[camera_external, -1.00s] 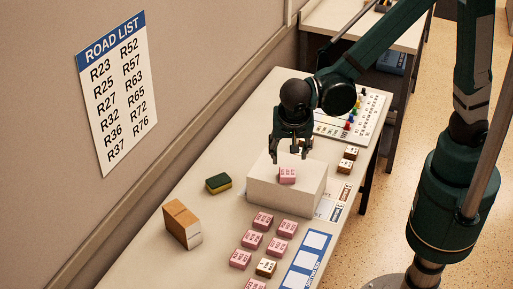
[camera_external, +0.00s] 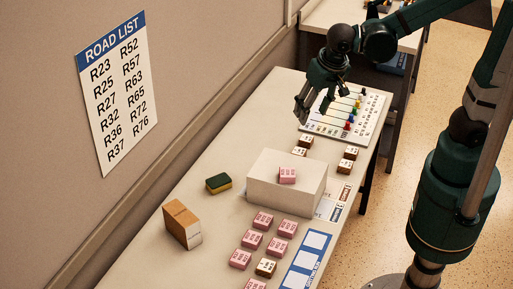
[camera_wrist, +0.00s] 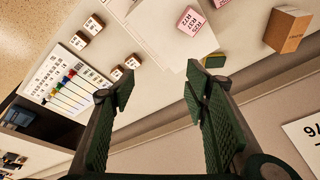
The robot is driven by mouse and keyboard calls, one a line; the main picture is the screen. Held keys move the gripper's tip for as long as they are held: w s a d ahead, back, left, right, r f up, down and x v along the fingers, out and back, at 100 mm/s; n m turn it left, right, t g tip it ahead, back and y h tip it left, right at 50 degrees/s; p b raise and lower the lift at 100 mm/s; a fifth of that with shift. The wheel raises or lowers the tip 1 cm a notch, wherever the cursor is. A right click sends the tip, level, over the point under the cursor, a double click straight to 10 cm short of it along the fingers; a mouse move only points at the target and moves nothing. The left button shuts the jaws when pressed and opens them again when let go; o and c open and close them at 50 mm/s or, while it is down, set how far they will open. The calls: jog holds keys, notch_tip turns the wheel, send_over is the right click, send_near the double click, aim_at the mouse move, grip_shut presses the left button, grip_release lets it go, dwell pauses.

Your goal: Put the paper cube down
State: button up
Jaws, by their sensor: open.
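Several small labelled cubes are in view, and I cannot tell which is the paper cube. A pink labelled cube (camera_external: 287,175) rests on top of the white block (camera_external: 270,197); the same cube shows in the wrist view (camera_wrist: 190,20). Two brown cubes with white labelled tops (camera_external: 304,142) (camera_external: 299,151) stand behind the block; they also show in the wrist view (camera_wrist: 132,61) (camera_wrist: 117,73). My gripper (camera_external: 313,114) is open, raised above the table beyond the block, near those two brown cubes. In the wrist view nothing lies between its fingers (camera_wrist: 147,86).
An abacus-like board with coloured beads (camera_external: 347,119) lies at the far end. Two more brown cubes (camera_external: 348,160) stand by the right edge. A sponge (camera_external: 218,183), a cardboard box (camera_external: 182,223), several pink cubes (camera_external: 262,221) and a blue-edged sheet (camera_external: 305,260) occupy the near part.

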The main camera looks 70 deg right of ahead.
jog(key=s+d+r+n+t, duration=0.2)
jog(key=s+d+n, duration=0.1)
jog(key=d, duration=0.3)
jog(key=s+d+r+n+t+y, duration=0.1)
jog(key=s+d+r+n+t, duration=0.1)
jog(key=s+d, duration=0.4)
jog(key=shift+s+d+r+n, duration=0.15)
jog(key=shift+d+r+n, duration=0.25)
jog(key=shift+r+n, duration=0.7)
jog(key=shift+o, duration=0.5)
jog(key=shift+f, duration=0.25)
